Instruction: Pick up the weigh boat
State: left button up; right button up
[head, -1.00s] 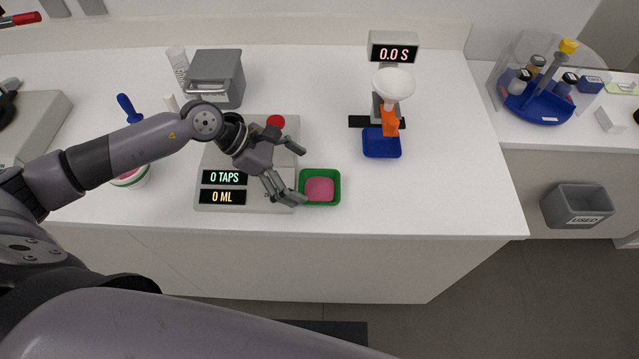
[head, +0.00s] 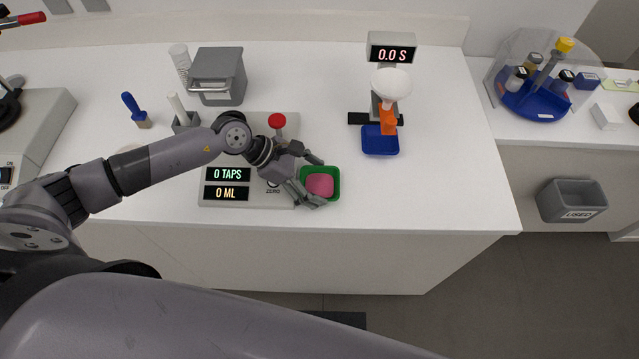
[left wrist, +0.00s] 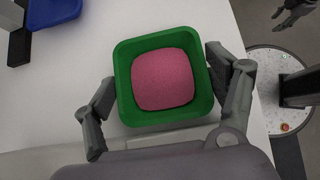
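A green weigh boat (head: 334,194) with pink powder in it sits at the right edge of the grey tap device on the white counter. It fills the middle of the left wrist view (left wrist: 122,95). My left gripper (head: 320,183) is open, with one finger on each side of the boat. In the left wrist view the fingertips (left wrist: 159,68) are close beside the boat's walls; I cannot tell whether they touch. A blue weigh boat (head: 381,148) stands under the white funnel. My right gripper (left wrist: 282,19) shows small at the top right of the wrist view, its fingers apart.
The tap device (head: 250,130) with its red knob lies under my left arm. The funnel stand (head: 391,85) with an orange spout is behind, to the right. A grey box (head: 217,78) stands at the back. The counter right of the green boat is clear.

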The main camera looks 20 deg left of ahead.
aim_at(315, 187)
pick_arm(q)
jog(key=c, duration=0.7)
jog(key=shift+r, duration=0.2)
notch_tip(315, 187, up, 19)
jog(key=b, duration=0.5)
jog(key=s+a+f+n+t+y, duration=0.1)
jog(key=s+a+f+n+t, duration=0.1)
jog(key=s+a+f+n, duration=0.2)
jog(key=shift+s+a+f+t, duration=0.3)
jog(key=shift+a+f+t, duration=0.05)
jog(key=shift+f+t, duration=0.1)
